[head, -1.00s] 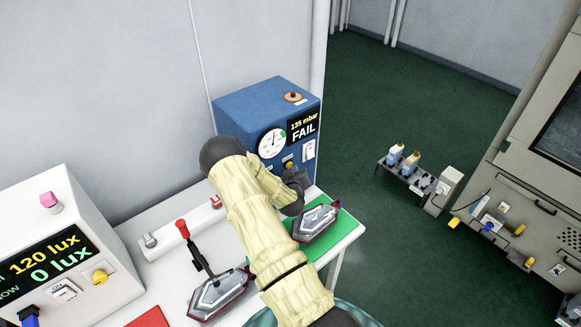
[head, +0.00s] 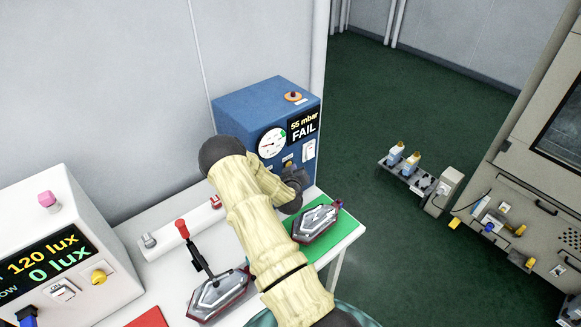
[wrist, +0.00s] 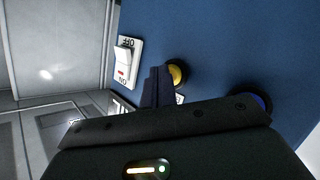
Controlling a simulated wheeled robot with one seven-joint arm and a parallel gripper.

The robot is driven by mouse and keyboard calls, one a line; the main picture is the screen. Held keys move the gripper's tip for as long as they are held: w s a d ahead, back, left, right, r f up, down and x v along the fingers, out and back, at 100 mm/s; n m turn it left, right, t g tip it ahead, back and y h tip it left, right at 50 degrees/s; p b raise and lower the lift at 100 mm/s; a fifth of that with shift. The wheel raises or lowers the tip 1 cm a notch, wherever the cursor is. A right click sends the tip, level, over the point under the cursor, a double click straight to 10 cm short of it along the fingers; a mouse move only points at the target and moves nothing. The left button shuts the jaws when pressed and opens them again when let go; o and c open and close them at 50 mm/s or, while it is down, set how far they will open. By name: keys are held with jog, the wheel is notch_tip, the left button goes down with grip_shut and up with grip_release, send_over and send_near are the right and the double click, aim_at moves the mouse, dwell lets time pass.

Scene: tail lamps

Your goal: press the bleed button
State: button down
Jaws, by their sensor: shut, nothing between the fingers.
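The blue tester box (head: 245,105) stands on the bench, with a dial and a display reading 55 mbar FAIL. In the wrist view its front face (wrist: 220,40) carries a round yellow button (wrist: 176,73) and a round blue button (wrist: 262,103), partly hidden by my gripper. No label shows which is the bleed button. My gripper (wrist: 158,73) is shut and empty, its fingertips at the yellow button's left edge in the picture. I cannot tell whether they touch it. In the head view my gripper (head: 297,178) is at the box's lower front, mostly hidden by my arm.
A white rocker switch (wrist: 126,62) sits beside the yellow button. A tail lamp (head: 317,222) lies on the green mat (head: 345,228) just below my gripper. Another lamp (head: 217,294) lies left of my arm by a red-handled clamp (head: 183,229).

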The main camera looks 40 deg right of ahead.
dwell(0.4)
jog(key=shift+s, duration=0.85)
jog(key=shift+s, duration=0.15)
jog(key=shift+s+d, duration=0.2)
jog(key=shift+s, duration=2.15)
